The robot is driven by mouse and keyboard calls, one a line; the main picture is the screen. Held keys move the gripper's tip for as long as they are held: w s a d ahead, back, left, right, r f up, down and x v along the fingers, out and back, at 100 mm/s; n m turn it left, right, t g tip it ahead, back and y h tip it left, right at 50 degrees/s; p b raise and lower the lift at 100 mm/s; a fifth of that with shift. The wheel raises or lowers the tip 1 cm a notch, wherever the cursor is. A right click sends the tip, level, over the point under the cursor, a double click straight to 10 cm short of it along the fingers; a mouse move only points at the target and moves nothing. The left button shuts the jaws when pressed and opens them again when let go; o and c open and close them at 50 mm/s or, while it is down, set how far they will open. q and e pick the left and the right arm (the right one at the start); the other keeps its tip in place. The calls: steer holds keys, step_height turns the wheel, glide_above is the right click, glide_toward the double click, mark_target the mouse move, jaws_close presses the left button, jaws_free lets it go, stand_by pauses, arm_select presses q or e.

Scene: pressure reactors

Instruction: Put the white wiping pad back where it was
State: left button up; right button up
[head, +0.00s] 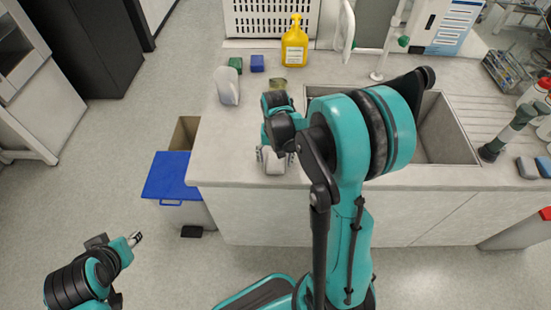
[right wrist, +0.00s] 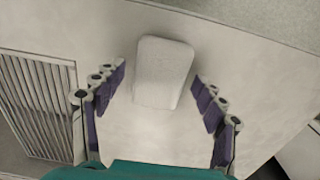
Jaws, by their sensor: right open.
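The white wiping pad (right wrist: 163,72) lies flat on the pale counter between the spread fingers of my right gripper (right wrist: 162,100). In the right wrist view it is apart from the fingers on both sides. In the head view my right gripper (head: 275,158) is open, low over the counter near its front edge, and the pad (head: 275,167) shows partly between the fingers; my arm hides some of it. My left gripper (head: 135,239) is at the lower left, away from the counter and apart from the pad; its finger gap is too small to tell.
A sink (head: 445,130) lies right of my right arm. A yellow bottle (head: 295,42), green block (head: 235,65), blue block (head: 257,63) and white rounded object (head: 228,86) stand farther back. A blue-lidded bin (head: 172,176) is left of the counter (head: 215,150).

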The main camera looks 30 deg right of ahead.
mark_target(276, 161)
steer(key=shift+r, duration=0.35)
step_height(276, 161, up, 11)
steer(key=p, duration=0.4)
steer(key=s+a+r+n+t, duration=0.5)
steer(key=s+a+n+t, duration=0.1)
steer(key=s+a, duration=0.4)
steer(key=shift+s+a+r+t, duration=0.35)
steer(key=shift+s+t, duration=0.15)
steer(key=shift+t, duration=0.1)
step_height(276, 161, down, 2)
steer(key=shift+f+b, duration=0.1)
steer(key=shift+b, duration=0.8)
